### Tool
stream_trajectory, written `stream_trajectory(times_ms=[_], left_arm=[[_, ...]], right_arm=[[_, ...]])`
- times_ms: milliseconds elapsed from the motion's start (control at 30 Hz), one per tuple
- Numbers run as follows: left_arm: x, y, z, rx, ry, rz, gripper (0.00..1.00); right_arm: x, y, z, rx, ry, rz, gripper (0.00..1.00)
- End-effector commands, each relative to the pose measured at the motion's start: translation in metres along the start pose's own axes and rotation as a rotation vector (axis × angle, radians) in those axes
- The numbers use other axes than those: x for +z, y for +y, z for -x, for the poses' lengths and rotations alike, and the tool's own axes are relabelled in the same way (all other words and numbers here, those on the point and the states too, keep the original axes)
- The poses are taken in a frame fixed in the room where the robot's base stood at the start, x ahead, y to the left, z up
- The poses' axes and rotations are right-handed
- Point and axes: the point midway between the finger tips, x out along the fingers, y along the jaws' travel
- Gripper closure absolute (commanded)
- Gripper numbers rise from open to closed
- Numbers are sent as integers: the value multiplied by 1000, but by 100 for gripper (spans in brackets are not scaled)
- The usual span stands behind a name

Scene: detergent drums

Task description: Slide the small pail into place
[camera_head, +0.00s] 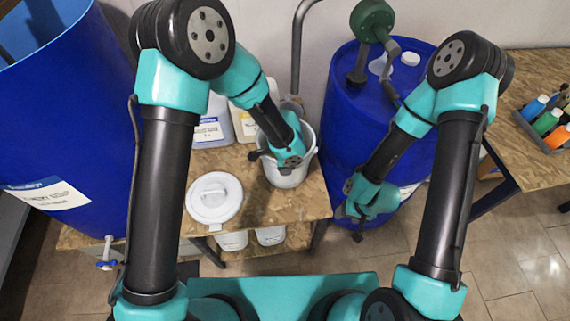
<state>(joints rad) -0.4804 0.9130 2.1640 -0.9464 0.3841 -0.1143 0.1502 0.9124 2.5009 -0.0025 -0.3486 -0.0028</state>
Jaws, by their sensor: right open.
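The small pail (288,180) is a pale grey-white bucket standing on the wooden table (262,213), near its right end. My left gripper (284,158) reaches down over the pail and covers much of its opening. Its jaws are partly hidden, so I cannot tell whether they are open, shut or touching the rim. My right gripper (356,219) is open and empty, in front of the right blue drum and to the right of the table.
A white lid (214,198) lies on the table left of the pail. Labelled jugs (211,126) stand behind. Blue drums flank the table, left (62,110) and right (345,120); the right one carries a green pump (372,20). White containers (233,240) sit below.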

Motion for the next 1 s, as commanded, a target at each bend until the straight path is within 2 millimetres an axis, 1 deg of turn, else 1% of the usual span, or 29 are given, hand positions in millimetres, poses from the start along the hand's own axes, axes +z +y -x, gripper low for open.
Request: stream_trajectory(times_ms=[233,267,667,1000], left_arm=[[0,0,0,0,0,0,59],[0,0,0,0,0,0,61],[0,0,0,0,0,0,100],[0,0,0,0,0,0,100]], right_arm=[[0,0,0,0,0,0,42],[0,0,0,0,0,0,42],[0,0,0,0,0,0,42],[0,0,0,0,0,0,42]])
